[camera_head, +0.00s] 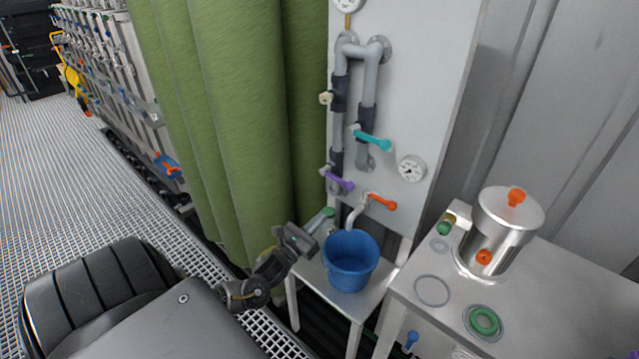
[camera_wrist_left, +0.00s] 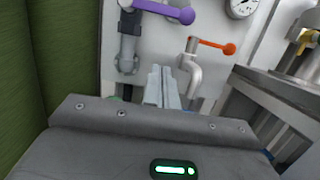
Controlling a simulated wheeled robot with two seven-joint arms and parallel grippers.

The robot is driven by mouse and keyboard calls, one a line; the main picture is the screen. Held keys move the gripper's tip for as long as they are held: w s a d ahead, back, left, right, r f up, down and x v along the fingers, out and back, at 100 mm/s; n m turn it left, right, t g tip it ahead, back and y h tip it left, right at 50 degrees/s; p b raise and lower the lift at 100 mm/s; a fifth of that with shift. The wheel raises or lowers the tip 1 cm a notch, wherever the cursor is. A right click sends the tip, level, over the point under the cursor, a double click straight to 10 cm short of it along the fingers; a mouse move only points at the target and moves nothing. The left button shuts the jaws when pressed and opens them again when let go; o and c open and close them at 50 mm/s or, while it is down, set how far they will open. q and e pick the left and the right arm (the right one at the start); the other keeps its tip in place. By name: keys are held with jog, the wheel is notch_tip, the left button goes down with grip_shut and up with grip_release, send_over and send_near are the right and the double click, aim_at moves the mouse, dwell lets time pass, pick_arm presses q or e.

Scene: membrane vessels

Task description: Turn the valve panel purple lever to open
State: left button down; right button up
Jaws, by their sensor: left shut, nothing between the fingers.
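The purple lever (camera_head: 339,181) is on the lower left pipe of the white valve panel (camera_head: 425,60). Its handle points right and slightly down. In the left wrist view the purple lever (camera_wrist_left: 165,11) is at the top, above and beyond the fingers. My left gripper (camera_head: 317,222) is below the lever, in front of the panel's lower part. In the left wrist view its pale fingers (camera_wrist_left: 163,86) are together, with nothing between them, apart from the lever. My right gripper is out of view.
An orange lever (camera_head: 382,202) sits on a tap right of the purple one, and a teal lever (camera_head: 373,139) is above. A blue bucket (camera_head: 350,262) stands below on a small table. A green curtain (camera_head: 235,120) hangs left. A steel vessel (camera_head: 500,235) stands right.

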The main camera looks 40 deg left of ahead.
aim_at(336, 179)
pick_arm(q)
jog(key=w+r+p, duration=0.3)
jog(key=w+r, duration=0.2)
jog(key=w, duration=0.2)
jog(key=shift+w+r, duration=0.3)
jog(key=shift+r, duration=0.1)
jog(key=shift+a, duration=0.1)
jog(key=shift+r+p, duration=0.1)
jog(key=shift+p, duration=0.2)
jog(key=shift+r+n+p, duration=0.25)
jog(key=shift+n+p, duration=0.2)
jog(key=shift+n, duration=0.15)
jog(key=shift+y, duration=0.3)
